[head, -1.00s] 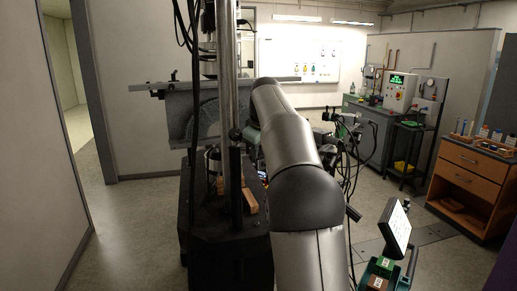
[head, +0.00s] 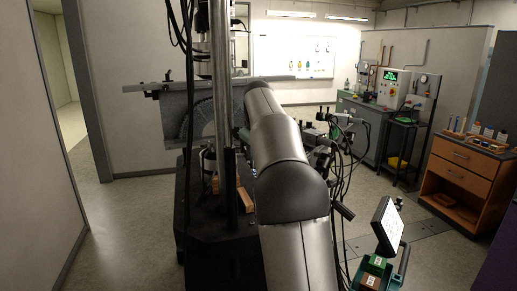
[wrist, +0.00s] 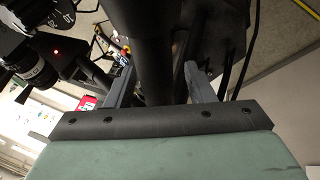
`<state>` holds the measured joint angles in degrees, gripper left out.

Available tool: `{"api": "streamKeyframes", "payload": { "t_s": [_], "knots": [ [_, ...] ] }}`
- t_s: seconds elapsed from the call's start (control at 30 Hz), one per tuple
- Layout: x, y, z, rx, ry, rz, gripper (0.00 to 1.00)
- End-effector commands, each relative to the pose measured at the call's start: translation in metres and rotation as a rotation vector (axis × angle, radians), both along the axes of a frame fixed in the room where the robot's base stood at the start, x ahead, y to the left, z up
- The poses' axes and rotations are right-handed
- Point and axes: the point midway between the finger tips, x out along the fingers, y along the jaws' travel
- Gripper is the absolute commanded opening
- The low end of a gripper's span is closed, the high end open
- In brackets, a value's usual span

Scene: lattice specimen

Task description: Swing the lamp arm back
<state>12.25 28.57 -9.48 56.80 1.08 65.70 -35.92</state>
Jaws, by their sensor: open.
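In the wrist view my gripper (wrist: 160,70) is open, its two grey fingers apart. A thick dark round bar (wrist: 152,45) runs between the fingers; whether it touches either finger I cannot tell. I cannot tell for sure whether this bar is part of the lamp arm. In the head view my own arm reaches forward and hides my gripper and whatever is right around it. No lamp head is clearly recognisable in either view.
A test machine with a steel column (head: 221,90) on a black base (head: 205,225) stands just left of my arm. Cameras and cables (head: 335,150) crowd its right side. A tilted screen (head: 387,226) stands at front right, and a wooden drawer cabinet (head: 466,175) is farther right.

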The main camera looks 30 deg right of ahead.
Motion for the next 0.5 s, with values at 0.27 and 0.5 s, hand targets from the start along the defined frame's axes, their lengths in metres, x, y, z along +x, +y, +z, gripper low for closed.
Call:
{"api": "streamKeyframes", "payload": {
  "t_s": [0.27, 0.5],
  "knots": [
    [-0.003, 0.002, 0.009, 0.0, -0.003, 0.001, 0.49],
    [-0.012, 0.006, 0.025, -0.001, -0.002, 0.001, 0.49]
  ]
}}
